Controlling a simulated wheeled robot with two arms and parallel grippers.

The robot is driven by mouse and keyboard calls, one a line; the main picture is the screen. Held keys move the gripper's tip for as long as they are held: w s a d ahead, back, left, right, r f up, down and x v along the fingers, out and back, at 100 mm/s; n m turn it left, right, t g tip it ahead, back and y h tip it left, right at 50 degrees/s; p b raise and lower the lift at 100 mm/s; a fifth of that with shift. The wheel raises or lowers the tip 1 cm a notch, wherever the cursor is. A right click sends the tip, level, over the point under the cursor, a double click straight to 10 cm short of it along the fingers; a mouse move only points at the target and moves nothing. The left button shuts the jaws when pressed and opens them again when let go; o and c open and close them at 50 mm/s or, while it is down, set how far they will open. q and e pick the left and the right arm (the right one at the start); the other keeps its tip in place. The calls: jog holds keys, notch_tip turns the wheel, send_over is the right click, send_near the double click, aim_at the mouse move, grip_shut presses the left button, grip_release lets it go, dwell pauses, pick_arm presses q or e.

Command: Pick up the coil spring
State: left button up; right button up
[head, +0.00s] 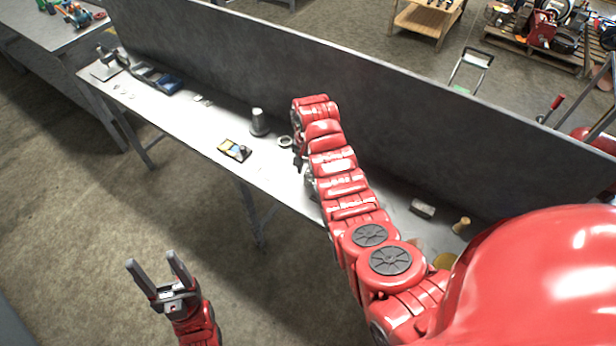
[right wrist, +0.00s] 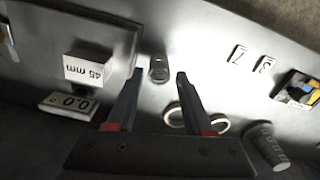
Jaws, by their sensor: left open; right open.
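In the right wrist view a small, short metallic cylinder shape, likely the coil spring (right wrist: 159,69), sits on the grey bench surface. Its coils are too small to make out clearly. My right gripper (right wrist: 160,74) is open, with one fingertip on each side of this piece in the picture; I see no contact. In the head view my right gripper (head: 299,161) is low over the bench, mostly hidden by its own red arm, and I cannot make out the spring there. My left gripper (head: 152,260) is open and empty, in front of the bench over the floor.
The bench (head: 185,130) has a tall back panel (head: 230,50). Near my right gripper are rings (right wrist: 221,124), a "45 mm" block (right wrist: 88,70), a small display (right wrist: 68,103), number tags (right wrist: 238,54) and a grey cylinder (right wrist: 268,146). A colourful tray (head: 234,150) lies left.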

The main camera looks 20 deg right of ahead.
aim_at(308, 173)
jog(key=shift+s+f+p, duration=0.1)
jog(key=shift+f+p, duration=0.35)
jog(key=shift+f, duration=1.4)
grip_shut()
